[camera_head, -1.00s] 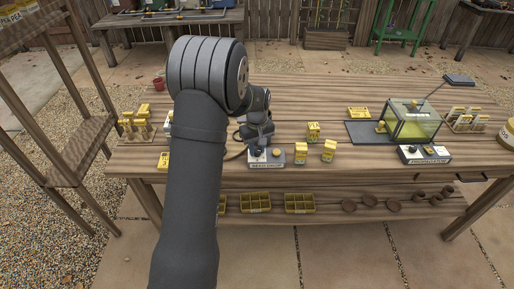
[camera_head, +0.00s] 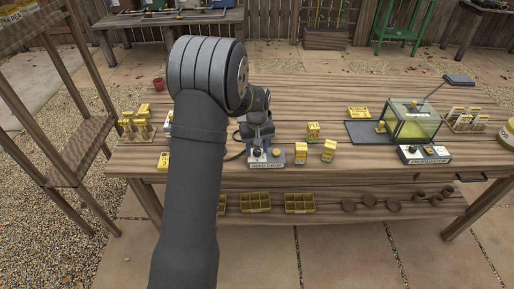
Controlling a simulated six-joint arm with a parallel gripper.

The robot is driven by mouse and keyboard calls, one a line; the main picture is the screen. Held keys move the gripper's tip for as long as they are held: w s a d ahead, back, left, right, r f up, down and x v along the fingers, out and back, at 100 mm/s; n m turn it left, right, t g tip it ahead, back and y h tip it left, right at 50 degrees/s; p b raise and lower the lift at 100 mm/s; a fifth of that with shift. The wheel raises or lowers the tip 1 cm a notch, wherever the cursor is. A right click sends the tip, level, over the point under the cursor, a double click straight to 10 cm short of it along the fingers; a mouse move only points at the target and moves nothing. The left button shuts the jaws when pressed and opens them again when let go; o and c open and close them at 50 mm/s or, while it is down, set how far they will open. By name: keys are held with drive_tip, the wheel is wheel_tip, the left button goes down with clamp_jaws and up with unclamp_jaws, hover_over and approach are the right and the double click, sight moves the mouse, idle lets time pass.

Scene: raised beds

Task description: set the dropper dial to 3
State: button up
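The seed dropper (camera_head: 266,164) is a small pale box with a dark label along its front. It sits near the front edge of the wooden bench, just right of my arm. A yellow knob shows on its right part. My gripper (camera_head: 259,148) points down at the left part of its top, where the dial appears to be. The fingers are small and dark, and the dial and its numbers are hidden or too small to read. I cannot tell whether the fingers touch the dial or how far they are apart.
A propagator control box (camera_head: 424,154) and a glass case (camera_head: 411,122) stand farther right. The bench (camera_head: 300,100) is clear behind the dropper.

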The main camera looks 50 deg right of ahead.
sight(257, 150)
wheel_tip(257, 150, up, 17)
drive_tip(key=shift+r, duration=0.2)
idle(0.6)
wheel_tip(257, 150, down, 17)
drive_tip(key=shift+f, duration=0.2)
idle(0.5)
